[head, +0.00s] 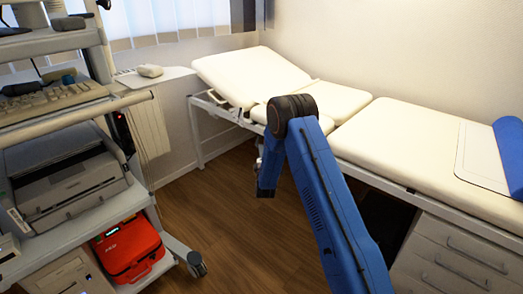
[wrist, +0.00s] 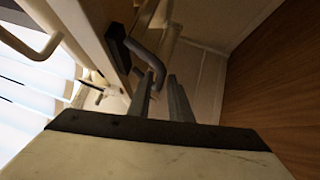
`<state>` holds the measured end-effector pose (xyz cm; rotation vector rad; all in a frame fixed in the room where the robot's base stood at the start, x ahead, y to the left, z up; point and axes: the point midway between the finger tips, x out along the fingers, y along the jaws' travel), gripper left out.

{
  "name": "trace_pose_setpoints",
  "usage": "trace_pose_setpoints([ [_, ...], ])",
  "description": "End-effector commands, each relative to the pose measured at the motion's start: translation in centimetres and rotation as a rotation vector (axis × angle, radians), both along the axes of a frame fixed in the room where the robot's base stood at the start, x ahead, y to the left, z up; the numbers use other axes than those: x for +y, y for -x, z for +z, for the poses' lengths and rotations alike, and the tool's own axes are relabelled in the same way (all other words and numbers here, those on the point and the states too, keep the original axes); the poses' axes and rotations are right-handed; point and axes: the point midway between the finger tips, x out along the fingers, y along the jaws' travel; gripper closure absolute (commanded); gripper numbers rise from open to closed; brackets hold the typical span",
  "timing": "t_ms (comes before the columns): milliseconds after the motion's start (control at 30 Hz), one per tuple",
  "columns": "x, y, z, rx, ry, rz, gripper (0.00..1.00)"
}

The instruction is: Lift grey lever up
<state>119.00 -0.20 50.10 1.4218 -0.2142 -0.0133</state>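In the wrist view, the grey lever (wrist: 150,57) is a bent rod. It comes out of a dark block (wrist: 118,45) on a pale frame bar. Its lower end hangs down near the tips of my gripper (wrist: 161,80). The two narrow fingers stand apart with a gap between them, and the lever's end appears at or just beyond this gap. I cannot tell whether either finger touches it. In the head view, my blue arm reaches toward the near side of the examination bed (head: 285,70). My gripper and the lever are hidden there or too small to make out.
A trolley (head: 75,120) with a keyboard, a printer (head: 70,180) and a red case (head: 128,248) stands at the left. A drawer cabinet (head: 455,255) is under the bed at the right. Wooden floor (head: 235,230) is clear between them. A radiator (head: 150,130) is by the window.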

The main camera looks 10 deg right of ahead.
Motion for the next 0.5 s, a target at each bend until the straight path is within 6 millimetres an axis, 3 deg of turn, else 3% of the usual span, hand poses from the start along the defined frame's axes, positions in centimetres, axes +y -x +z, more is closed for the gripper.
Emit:
trace_pose_setpoints([
  [200, -0.2, -1.9, 0.3, -0.001, -0.001, 0.0, 0.82],
  [500, -0.3, -2.2, 0.3, -0.001, 0.0, 0.001, 0.82],
])
